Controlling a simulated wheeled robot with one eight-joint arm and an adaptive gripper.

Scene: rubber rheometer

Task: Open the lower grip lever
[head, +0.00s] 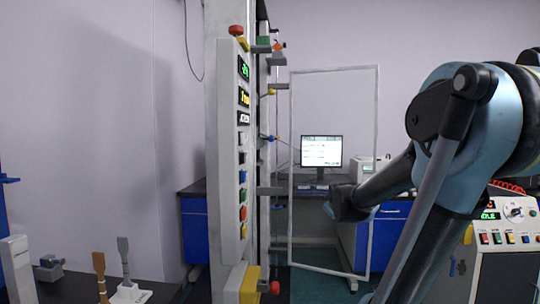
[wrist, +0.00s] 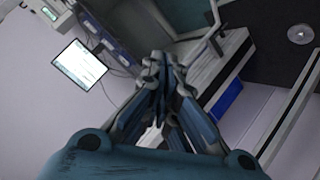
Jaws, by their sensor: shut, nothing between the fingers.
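A tall grey testing machine (head: 215,150) stands left of centre in the head view. Several short arms and knobs stick out from its right side. Low on it are a yellow part (head: 250,284) and a red knob (head: 275,287); I cannot tell which part is the lower grip lever. My gripper (wrist: 160,66) is shut and empty in the wrist view, its fingertips together. In the head view my arm reaches in from the right, its dark end right of the machine and apart from it. No lever shows clearly near the fingers in the wrist view.
A thin upright frame (head: 376,150) stands right of the machine. Behind it a monitor (head: 321,151) sits on a bench with blue drawers. A control box (head: 508,222) is at the far right. Specimens (head: 124,258) stand on a dark table at the lower left.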

